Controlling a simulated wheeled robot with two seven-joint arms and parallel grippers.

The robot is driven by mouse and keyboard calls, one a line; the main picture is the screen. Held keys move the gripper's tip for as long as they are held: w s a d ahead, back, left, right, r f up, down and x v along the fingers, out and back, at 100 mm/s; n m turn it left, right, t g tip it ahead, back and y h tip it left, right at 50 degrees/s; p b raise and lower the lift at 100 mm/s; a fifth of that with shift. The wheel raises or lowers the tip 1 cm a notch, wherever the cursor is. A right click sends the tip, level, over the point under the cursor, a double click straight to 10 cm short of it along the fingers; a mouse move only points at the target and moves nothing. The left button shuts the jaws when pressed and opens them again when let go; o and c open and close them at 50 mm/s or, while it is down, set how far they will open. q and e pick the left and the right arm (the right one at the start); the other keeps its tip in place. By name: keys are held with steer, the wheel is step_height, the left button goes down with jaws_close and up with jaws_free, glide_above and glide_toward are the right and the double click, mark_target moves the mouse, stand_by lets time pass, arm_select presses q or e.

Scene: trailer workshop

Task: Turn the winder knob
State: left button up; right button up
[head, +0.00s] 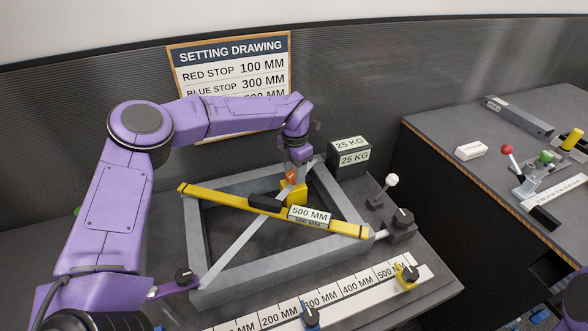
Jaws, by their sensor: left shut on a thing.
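My left gripper (297,168) points down over the grey frame (240,283). It is shut on a small orange piece (291,177) at the top of a yellow block (296,193). The fingers partly hide this piece. A black knob (403,217) sits on a grey block at the frame's right corner. Another black knob (183,275) sits by the frame's front left corner. I cannot tell which part is the winder knob. My right gripper is not in view.
A yellow bar (225,197) marked 500 MM lies across the frame. A scale rail (350,312) with blue and yellow stops runs in front. A dark 25 KG weight (349,154) and white-balled lever (391,181) stand right. A second bench (450,125) holds more levers.

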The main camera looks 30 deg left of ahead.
arm_select(q)
steer(key=shift+w+r, duration=0.1)
stand_by(0.5)
steer(key=o, duration=1.1)
steer(key=shift+c, duration=0.2)
step_height(320, 180, up, 10)
steer(key=b, duration=0.2)
steer(key=shift+r, duration=0.2)
